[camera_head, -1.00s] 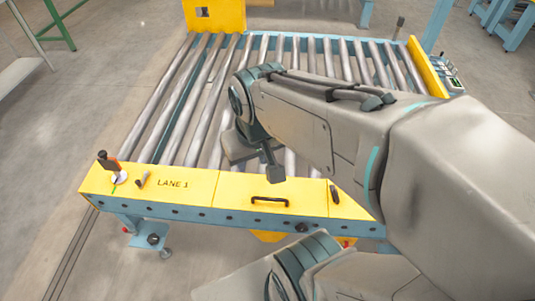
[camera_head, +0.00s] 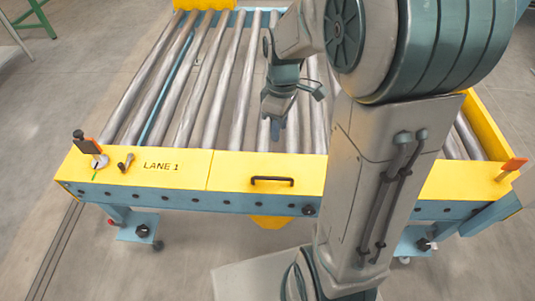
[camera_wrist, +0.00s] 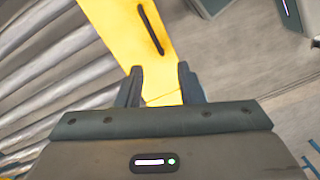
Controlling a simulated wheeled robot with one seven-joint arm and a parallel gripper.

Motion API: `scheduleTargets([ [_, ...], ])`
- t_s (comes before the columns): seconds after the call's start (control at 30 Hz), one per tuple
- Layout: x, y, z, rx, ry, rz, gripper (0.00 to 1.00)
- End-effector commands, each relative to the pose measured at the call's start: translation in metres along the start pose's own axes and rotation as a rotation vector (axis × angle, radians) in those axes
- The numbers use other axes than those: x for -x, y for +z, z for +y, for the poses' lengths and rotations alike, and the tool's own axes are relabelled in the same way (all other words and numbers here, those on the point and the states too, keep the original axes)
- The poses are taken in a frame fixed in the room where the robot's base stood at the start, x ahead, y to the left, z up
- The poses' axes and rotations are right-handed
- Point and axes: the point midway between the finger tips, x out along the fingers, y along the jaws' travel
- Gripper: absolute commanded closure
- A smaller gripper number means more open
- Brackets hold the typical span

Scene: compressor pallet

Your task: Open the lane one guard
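The lane one guard (camera_head: 225,170) is a yellow panel along the conveyor's front edge, marked LANE 1, with a black bar handle (camera_head: 272,181) on its right part. The handle also shows in the wrist view (camera_wrist: 151,30), beyond my fingertips. A small metal latch-like knob (camera_head: 126,162) and a dark-handled lever (camera_head: 90,150) stand at the panel's left end. My gripper (camera_head: 277,128) is above the rollers, behind the handle and apart from it. In the wrist view its two fingers (camera_wrist: 158,78) are spread with nothing between them.
Metal rollers (camera_head: 190,80) fill the conveyor behind the panel. An orange-topped lever (camera_head: 511,168) stands at the front right corner, beside a yellow side rail (camera_head: 484,122).

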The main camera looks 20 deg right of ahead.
Motion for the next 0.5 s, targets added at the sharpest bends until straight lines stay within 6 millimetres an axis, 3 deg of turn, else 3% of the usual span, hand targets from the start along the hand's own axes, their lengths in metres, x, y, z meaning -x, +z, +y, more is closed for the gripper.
scheduleTargets([
  [0.03,-0.032,-0.005,0.011,0.063,-0.027,-0.013,0.66],
  [0.2,-0.076,-0.015,0.033,0.251,-0.086,-0.030,0.66],
  [0.5,-0.105,-0.020,0.042,0.351,-0.118,-0.034,0.66],
])
